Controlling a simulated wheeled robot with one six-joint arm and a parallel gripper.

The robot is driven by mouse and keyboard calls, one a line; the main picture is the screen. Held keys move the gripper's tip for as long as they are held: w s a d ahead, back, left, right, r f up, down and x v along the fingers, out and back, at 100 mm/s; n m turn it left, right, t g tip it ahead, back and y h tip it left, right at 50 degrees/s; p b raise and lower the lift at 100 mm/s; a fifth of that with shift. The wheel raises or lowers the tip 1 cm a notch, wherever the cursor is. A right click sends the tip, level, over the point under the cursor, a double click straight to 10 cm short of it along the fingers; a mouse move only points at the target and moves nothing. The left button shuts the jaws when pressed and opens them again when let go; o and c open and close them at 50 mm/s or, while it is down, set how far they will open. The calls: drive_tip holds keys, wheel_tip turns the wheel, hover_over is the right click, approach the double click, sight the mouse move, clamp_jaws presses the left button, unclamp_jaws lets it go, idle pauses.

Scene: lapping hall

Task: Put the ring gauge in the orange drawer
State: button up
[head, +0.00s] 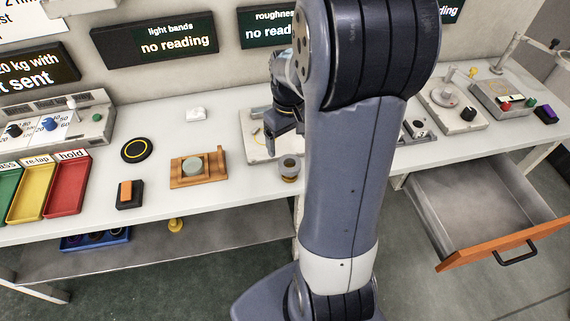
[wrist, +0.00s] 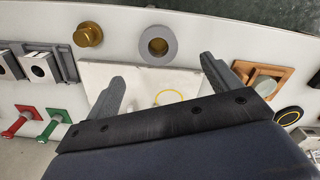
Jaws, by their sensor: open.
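The ring gauge, a short grey ring with a round hole (wrist: 145,49), sits on the white bench near its front edge. In the head view the ring gauge (head: 289,163) is just left of my arm. My gripper (head: 279,143) is open and empty above a pale plate, behind the ring gauge. In the wrist view my gripper (wrist: 163,78) has its fingers wide apart, and the ring gauge is beyond the tips, roughly between their lines. The orange drawer (head: 500,246) is pulled out below the bench at right, and its visible inside is empty.
A brass knobbed piece (wrist: 88,36) stands beside the ring gauge; my arm hides it in the head view. A wooden holder with a grey-green disc (head: 178,182) is to the left. The pale plate (head: 262,149) lies under my gripper. Instruments line the bench at right.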

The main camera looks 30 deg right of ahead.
sight(290, 167)
drive_tip(key=shift+d+f+p, duration=0.15)
drive_tip(key=shift+f+p, duration=0.2)
drive_tip(key=shift+f, duration=4.05)
drive_tip(key=shift+s, duration=0.1)
drive_tip(key=c, duration=1.2)
